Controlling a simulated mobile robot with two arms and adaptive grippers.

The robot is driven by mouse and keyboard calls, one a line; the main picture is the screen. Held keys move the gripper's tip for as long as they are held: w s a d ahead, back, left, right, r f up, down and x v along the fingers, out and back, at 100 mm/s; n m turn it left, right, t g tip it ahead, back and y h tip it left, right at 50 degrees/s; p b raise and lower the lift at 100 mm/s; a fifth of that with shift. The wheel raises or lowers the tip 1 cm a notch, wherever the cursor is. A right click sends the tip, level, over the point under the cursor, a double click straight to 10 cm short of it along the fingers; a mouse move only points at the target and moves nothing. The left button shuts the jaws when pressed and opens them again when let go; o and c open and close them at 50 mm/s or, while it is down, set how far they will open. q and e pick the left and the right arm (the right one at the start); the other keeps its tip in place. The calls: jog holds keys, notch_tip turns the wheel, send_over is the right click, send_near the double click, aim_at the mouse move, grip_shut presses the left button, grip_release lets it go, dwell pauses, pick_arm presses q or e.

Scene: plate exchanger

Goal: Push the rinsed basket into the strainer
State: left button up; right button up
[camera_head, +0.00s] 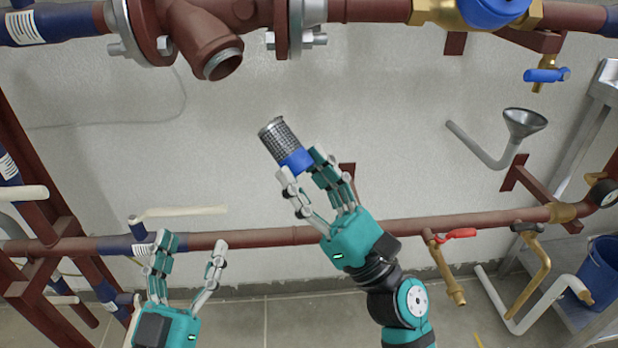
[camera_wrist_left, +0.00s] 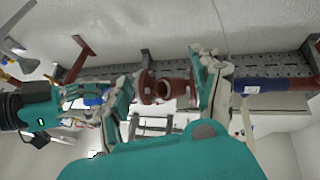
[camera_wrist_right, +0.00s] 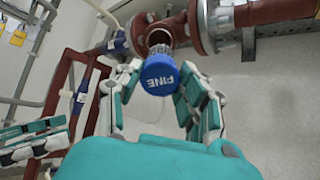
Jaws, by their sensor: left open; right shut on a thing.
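The basket is a grey mesh cylinder (camera_head: 279,138) with a blue end (camera_head: 297,161). My right gripper (camera_head: 307,172) is shut on its blue end, with the mesh end pointing up and left. In the right wrist view the blue end (camera_wrist_right: 158,74) shows the word "FINE", between the fingers. The strainer is the red-brown angled branch (camera_head: 205,45) on the upper pipe, with its round opening (camera_head: 223,65) facing down and right. The basket is outside it, apart from the opening. In the right wrist view the strainer (camera_wrist_right: 158,30) appears behind the basket. My left gripper (camera_head: 188,262) is open and empty, low at the left.
A red-brown pipe (camera_head: 270,237) runs across the wall below the basket. A funnel drain (camera_head: 524,122), a red-handled valve (camera_head: 455,235) and a blue bucket (camera_head: 600,270) are at the right. The wall between basket and strainer is clear.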

aim_at(268, 126)
jog(key=p+x, duration=0.1)
jog(key=x, duration=0.2)
jog(key=shift+d+p, duration=0.1)
jog(key=shift+p, duration=0.25)
jog(key=shift+p+x, duration=0.7)
jog(key=shift+x, duration=0.5)
pick_arm(q)
notch_tip(268, 126, down, 15)
jog(key=s+a+g+y, duration=0.1)
jog(key=a+g+y, duration=0.1)
jog(key=g, duration=0.7)
jog(key=shift+s+a+n+g+y, duration=0.2)
jog(key=shift+a+n+g+y, duration=0.1)
jog(key=shift+y, duration=0.4)
pick_arm(e)
jog(key=shift+w+a+r, duration=0.1)
jog(key=shift+a+r, duration=0.05)
jog(key=shift+a, duration=0.05)
pick_arm(q)
jog(key=shift+s+f, duration=0.1)
pick_arm(e)
jog(key=shift+w+a+r, duration=0.1)
jog(key=shift+r, duration=0.05)
